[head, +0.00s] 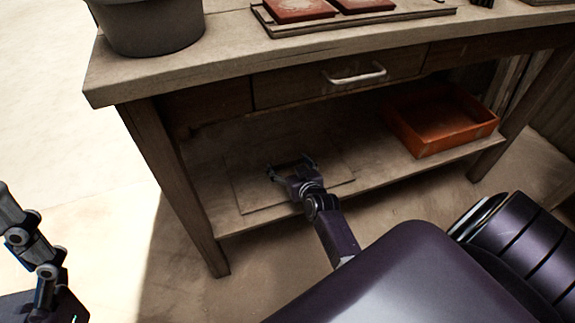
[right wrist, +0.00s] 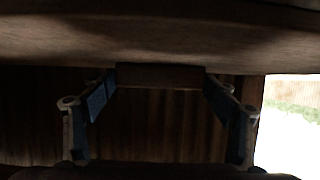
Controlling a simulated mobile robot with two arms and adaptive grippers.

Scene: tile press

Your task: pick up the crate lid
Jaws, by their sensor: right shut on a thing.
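The crate lid (head: 248,190) is a thin flat wooden board on the bench's lower shelf, left of the orange crate. My right gripper (head: 292,166) reaches in low over the lid. In the right wrist view my right gripper (right wrist: 158,85) is shut on a short wooden bar (right wrist: 160,75), which looks like the lid's handle. A broad wooden surface runs along the top of that view. I cannot tell whether the lid is clear of the shelf. My left gripper (head: 35,240) is partly in view at the left edge, far from the lid; its jaw state is unclear.
The orange crate (head: 440,119) stands open and empty on the shelf's right side. The bench top (head: 240,65) and drawer with a pale handle (head: 355,74) overhang the shelf. A grey bucket (head: 150,28) and a tray with red tiles (head: 300,9) stand on top. A bench leg (head: 175,190) stands left.

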